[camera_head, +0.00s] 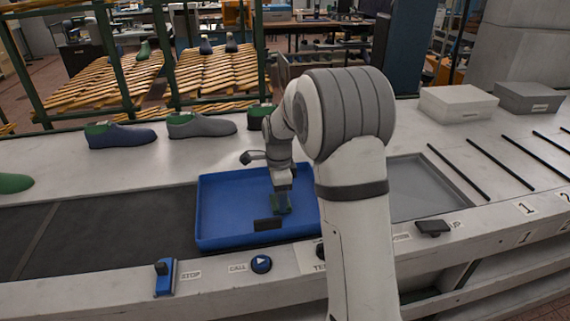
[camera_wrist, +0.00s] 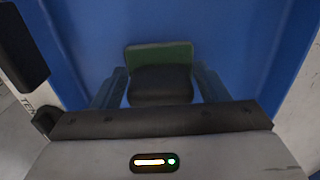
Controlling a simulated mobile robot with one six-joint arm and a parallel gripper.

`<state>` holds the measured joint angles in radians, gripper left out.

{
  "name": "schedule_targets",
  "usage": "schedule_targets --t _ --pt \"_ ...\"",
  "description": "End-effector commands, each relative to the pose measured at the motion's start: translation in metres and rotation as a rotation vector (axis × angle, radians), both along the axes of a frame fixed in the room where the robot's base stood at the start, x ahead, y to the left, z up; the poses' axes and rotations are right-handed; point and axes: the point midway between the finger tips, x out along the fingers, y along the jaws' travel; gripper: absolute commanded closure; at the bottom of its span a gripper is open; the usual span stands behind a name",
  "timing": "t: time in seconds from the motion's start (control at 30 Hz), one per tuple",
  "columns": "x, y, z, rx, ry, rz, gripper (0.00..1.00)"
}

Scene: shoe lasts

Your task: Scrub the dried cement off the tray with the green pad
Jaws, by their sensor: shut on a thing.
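The blue tray (camera_head: 222,192) lies on the dark belt, left of my arm in the head view, and its blue surface (camera_wrist: 90,30) surrounds the pad in the wrist view. My gripper (camera_head: 282,196) points down inside the tray and is shut on the green pad (camera_head: 283,209). In the wrist view the pad (camera_wrist: 160,53) shows as a green edge with a dark part between my two fingers (camera_wrist: 161,88). I cannot tell whether the pad touches the tray floor. I cannot make out any dried cement; my arm hides the tray's right side.
A dark rectangle (camera_head: 267,224) shows at the tray's front wall. A blue switch block (camera_head: 164,277) and a round blue button (camera_head: 261,264) sit along the front edge. Shoe lasts (camera_head: 122,136) stand behind. A grey recessed panel (camera_head: 415,190) lies right of my arm.

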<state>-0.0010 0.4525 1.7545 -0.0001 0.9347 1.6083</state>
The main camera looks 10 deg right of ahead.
Motion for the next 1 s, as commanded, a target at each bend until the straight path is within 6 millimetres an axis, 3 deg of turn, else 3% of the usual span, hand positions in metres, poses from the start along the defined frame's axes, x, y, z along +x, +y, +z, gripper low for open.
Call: schedule_targets --t 0.2,0.33,1.0 --pt "0.000 -0.016 0.000 0.000 0.001 0.007 0.54" --pt "0.000 -0.015 0.026 0.000 -0.003 0.010 0.54" --pt "0.000 -0.012 0.080 0.000 -0.001 0.013 0.54"
